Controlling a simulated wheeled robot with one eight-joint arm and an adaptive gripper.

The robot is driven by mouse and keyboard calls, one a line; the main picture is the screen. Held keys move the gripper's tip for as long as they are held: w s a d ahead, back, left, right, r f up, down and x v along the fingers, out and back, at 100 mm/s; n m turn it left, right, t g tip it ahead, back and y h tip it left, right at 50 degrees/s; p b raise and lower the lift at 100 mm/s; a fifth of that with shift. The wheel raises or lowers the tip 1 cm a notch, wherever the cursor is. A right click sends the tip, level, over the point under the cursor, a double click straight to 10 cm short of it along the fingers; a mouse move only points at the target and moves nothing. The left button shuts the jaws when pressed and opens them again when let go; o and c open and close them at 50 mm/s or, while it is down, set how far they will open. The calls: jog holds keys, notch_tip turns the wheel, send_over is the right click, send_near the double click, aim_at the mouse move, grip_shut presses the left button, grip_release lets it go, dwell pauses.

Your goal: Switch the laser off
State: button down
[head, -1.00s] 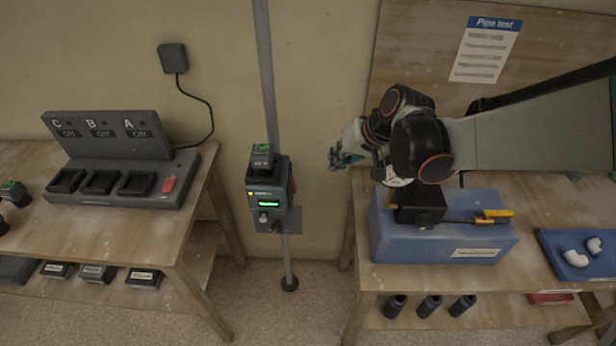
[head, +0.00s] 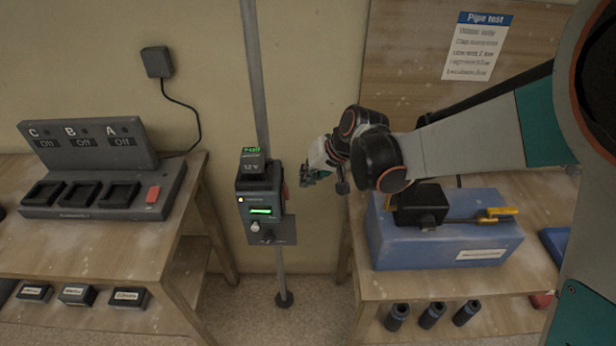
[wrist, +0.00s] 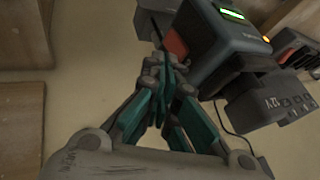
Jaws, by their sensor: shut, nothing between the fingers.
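The laser (head: 260,197) is a dark grey box clamped on a vertical pole, with a 12 V battery (head: 252,164) on top. Its green display (head: 261,211) and a small orange light are lit. A red switch (head: 285,192) shows on its right side, and in the wrist view the red switch (wrist: 175,45) is just beyond my fingertips. My gripper (head: 308,173) is shut and empty, to the right of the laser. In the wrist view, my gripper (wrist: 158,72) points at the switch side; I cannot tell whether it touches.
A charger (head: 100,180) with empty slots and a red button stands on the left table. A blue case (head: 440,247) with a black tool (head: 422,206) stands on the right bench below my arm. Bare wall lies behind the gap between the tables.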

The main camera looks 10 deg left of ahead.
aim_at(285, 191)
jog(key=b+x, duration=0.1)
jog(key=x, duration=0.6)
jog(key=shift+b, duration=0.4)
jog(key=shift+f, duration=0.1)
